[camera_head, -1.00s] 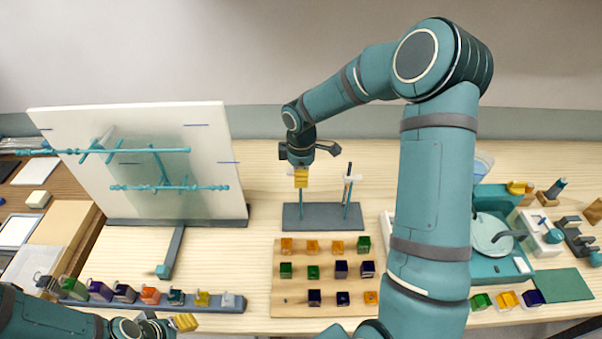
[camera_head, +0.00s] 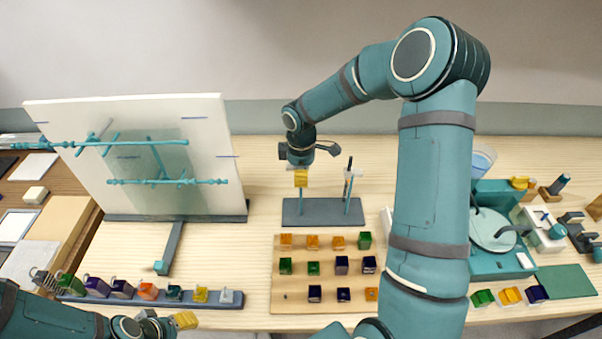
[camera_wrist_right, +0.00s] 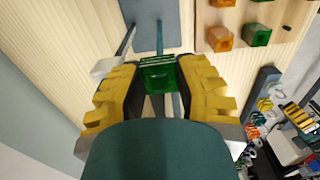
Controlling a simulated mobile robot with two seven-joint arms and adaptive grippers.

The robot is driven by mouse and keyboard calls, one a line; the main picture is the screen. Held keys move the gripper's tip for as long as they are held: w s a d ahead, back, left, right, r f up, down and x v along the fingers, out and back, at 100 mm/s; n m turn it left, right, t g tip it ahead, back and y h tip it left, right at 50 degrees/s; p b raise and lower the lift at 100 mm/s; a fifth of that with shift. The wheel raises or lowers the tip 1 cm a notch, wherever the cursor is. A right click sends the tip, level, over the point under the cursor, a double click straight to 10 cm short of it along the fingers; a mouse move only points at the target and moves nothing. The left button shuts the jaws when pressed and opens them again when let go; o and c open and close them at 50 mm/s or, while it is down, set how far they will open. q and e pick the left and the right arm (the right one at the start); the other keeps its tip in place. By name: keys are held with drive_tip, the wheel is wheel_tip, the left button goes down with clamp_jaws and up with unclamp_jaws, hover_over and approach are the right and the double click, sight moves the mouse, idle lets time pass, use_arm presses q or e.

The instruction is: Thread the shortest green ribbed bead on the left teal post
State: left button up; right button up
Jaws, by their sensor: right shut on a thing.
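My right gripper (camera_head: 300,179) points down above the left end of a dark grey base. In the right wrist view my right gripper (camera_wrist_right: 160,92) is shut on a green ribbed bead (camera_wrist_right: 159,76). The left teal post (camera_head: 299,204) stands directly under these fingers. In the wrist view a teal post (camera_wrist_right: 159,36) lines up with the bead. I cannot tell whether the post tip is inside the bead. The right post (camera_head: 348,188) carries a pale clip-like piece. My left gripper (camera_head: 185,320) is low at the left; its opening is unclear.
A wooden board (camera_head: 290,298) with rows of orange, green and dark blue beads lies in front of the posts. A rail (camera_head: 215,300) of coloured pieces lies front left. A white panel (camera_head: 75,130) with teal branches stands at the left. A teal machine (camera_head: 488,262) is at the right.

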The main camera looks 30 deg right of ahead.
wheel_tip(320, 180, down, 6)
drive_tip(key=b, duration=0.4)
drive_tip(key=shift+f, duration=0.2)
idle(0.9)
idle(0.4)
drive_tip(key=o, duration=1)
drive_tip(key=shift+r, duration=0.2)
drive_tip(key=shift+w+r, duration=0.1)
drive_tip(key=shift+r, duration=0.15)
wheel_tip(320, 180, up, 10)
drive_tip(key=shift+r, duration=0.1)
drive_tip(key=shift+s+a+r, duration=0.1)
drive_tip(key=shift+s+r, duration=0.1)
drive_tip(key=shift+r, duration=0.4)
